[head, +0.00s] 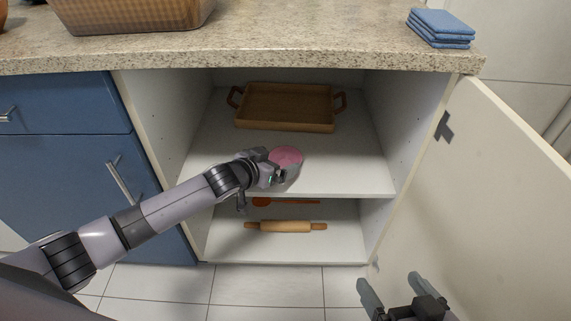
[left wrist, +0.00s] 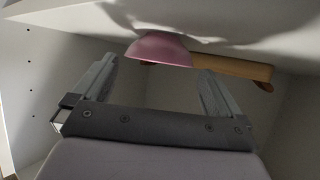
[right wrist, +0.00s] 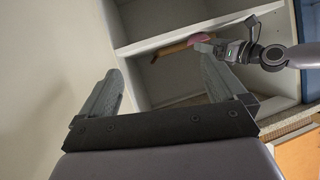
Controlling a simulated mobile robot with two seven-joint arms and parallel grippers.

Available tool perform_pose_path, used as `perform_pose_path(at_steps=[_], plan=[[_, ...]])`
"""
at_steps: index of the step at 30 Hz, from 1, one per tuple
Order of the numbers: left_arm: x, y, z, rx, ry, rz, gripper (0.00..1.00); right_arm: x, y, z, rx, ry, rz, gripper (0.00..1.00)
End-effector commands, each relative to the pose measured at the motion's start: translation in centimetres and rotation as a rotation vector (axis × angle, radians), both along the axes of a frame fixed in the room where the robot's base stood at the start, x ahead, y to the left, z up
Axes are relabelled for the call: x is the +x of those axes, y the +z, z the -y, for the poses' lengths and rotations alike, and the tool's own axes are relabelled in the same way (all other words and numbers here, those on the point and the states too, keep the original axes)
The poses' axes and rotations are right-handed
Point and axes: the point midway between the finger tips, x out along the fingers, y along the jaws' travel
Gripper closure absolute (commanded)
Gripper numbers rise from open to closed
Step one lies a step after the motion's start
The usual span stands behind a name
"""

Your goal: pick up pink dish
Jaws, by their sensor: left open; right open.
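The pink dish (head: 287,156) sits on the upper shelf of the open cabinet, in front of the brown tray. My left gripper (head: 279,172) is at its near side, open, and partly covers it in the head view. In the left wrist view the dish (left wrist: 158,48) is a pink bowl just beyond the two fingertips, roughly centred between them. It does not appear to be held. My right gripper (head: 397,290) is open and empty at the bottom right, outside the cabinet. In the right wrist view a little of the dish (right wrist: 201,38) shows beside my left gripper.
A brown two-handled tray (head: 285,107) stands behind the dish. A rolling pin (head: 285,226) and an orange-red utensil (head: 262,202) lie on the lower level. The open cabinet door (head: 500,190) is at the right. Folded blue cloths (head: 440,26) and a basket (head: 135,14) are on the counter.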

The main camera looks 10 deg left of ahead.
Motion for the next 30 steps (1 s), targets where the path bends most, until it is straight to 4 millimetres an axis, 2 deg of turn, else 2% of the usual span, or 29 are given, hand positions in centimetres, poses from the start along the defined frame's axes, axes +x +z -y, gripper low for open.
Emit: perform_pose_path(at_steps=[1,3,8,18,20,21,22,30], plan=[[0.7,-0.9,0.4,-0.001,-0.001,0.002,0.00,0.2,-0.6,-0.4,0.023,0.005,0.002,0.02],[1.4,-1.3,0.7,0.001,-0.001,0.002,0.00,0.3,-0.7,-0.8,0.052,0.013,0.001,0.02],[2.5,-1.7,1.1,0.000,0.000,0.001,0.00,0.5,-0.7,-1.4,0.090,0.022,-0.002,0.02],[2.8,-1.7,1.3,0.000,-0.001,0.000,0.00,0.5,-0.5,-1.6,0.103,0.026,-0.005,0.02],[2.8,-1.7,1.3,0.000,-0.001,0.000,0.20,0.5,-0.5,-1.6,0.103,0.026,-0.005,0.02],[2.8,-1.7,1.3,0.000,-0.001,0.000,0.33,0.5,-0.5,-1.6,0.103,0.026,-0.005,0.02],[2.8,-1.7,1.3,0.000,-0.001,0.000,0.38,0.5,-0.5,-1.6,0.103,0.025,-0.005,0.02],[2.8,-1.5,1.3,-0.001,-0.001,0.002,0.38,0.5,-0.4,-1.6,0.100,0.025,-0.004,0.02]])
